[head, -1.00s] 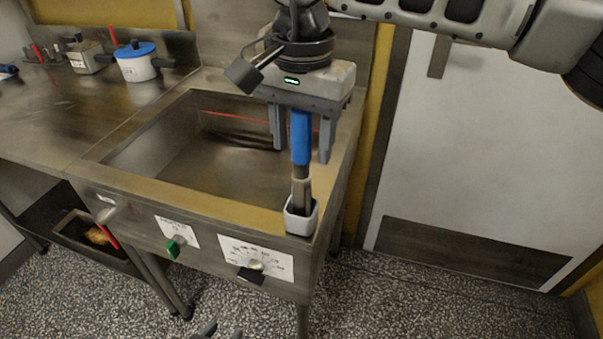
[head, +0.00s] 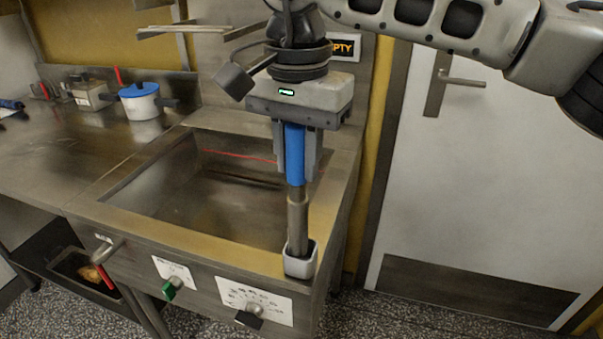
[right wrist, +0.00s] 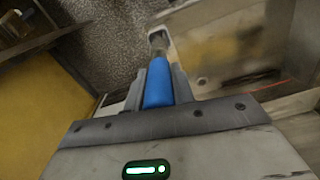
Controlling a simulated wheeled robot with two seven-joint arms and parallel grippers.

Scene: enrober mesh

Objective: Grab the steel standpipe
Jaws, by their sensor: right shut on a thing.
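The steel standpipe (head: 297,212) stands upright with its lower end in a small white square holder (head: 300,261) at the sink's front right corner. Its upper part is a blue sleeve (head: 294,155). My right gripper (head: 297,165) points down from above, its two grey fingers shut on the blue sleeve. In the right wrist view the fingers (right wrist: 158,85) sit on both sides of the blue sleeve (right wrist: 157,88), and the steel end runs off toward the holder. My left gripper is not in view.
The steel sink basin (head: 190,195) lies to the left of the pipe, with knobs on its front panel. A white pot with a blue lid (head: 140,101) stands on the counter at left. A white door (head: 490,190) is at right. A wall shelf (head: 195,29) hangs behind.

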